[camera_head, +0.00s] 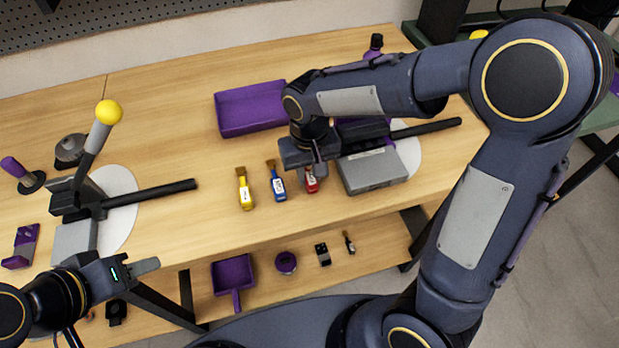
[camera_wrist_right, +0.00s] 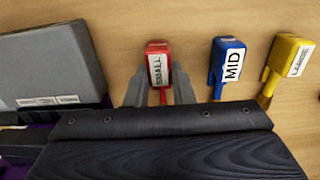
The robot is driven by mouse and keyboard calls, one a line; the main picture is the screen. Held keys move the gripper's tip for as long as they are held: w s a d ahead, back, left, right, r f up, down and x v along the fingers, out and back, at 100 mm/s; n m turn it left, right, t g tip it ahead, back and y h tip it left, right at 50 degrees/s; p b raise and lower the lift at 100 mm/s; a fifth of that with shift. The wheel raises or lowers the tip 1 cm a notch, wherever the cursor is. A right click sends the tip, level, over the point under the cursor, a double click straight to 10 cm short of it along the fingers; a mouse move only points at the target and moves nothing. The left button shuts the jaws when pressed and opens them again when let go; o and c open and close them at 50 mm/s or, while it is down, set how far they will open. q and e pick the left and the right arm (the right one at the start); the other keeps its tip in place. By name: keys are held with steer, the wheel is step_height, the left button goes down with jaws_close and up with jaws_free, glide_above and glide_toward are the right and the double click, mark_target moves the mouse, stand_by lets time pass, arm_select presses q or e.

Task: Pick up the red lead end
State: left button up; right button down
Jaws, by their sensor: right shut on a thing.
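The red lead end (camera_head: 312,184) lies on the wooden table, just left of a grey box. In the right wrist view the red lead end (camera_wrist_right: 157,61) has a white label reading "SMALL", and its lower part sits between my fingers. My right gripper (camera_head: 314,172) reaches down over it from above and is shut on it. In the right wrist view the right gripper's fingertips (camera_wrist_right: 158,85) flank its narrow part. My left gripper (camera_head: 146,266) is at the lower left, away from the lead ends, in front of the table. Whether its jaws are open is unclear.
A blue lead end (camera_head: 277,184) marked "MID" and a yellow lead end (camera_head: 244,190) lie to the left. The grey box (camera_head: 375,171) stands close on the right. A purple tray (camera_head: 248,109) is behind. A lever press (camera_head: 88,190) stands at left. Table between is clear.

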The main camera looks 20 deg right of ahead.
mark_target(309, 175)
steer(key=shift+r, duration=0.1)
steer(key=shift+r, duration=0.5)
step_height(309, 175, up, 2)
steer(key=shift+s+a+r, duration=0.1)
steer(key=shift+r, duration=0.15)
steer(key=s+a+r, duration=0.3)
steer(key=s+r, duration=0.6)
steer(key=s, duration=0.4)
steer(key=shift+s+r+b, duration=0.2)
steer(key=shift+s+b, duration=0.05)
steer(key=shift+b, duration=0.1)
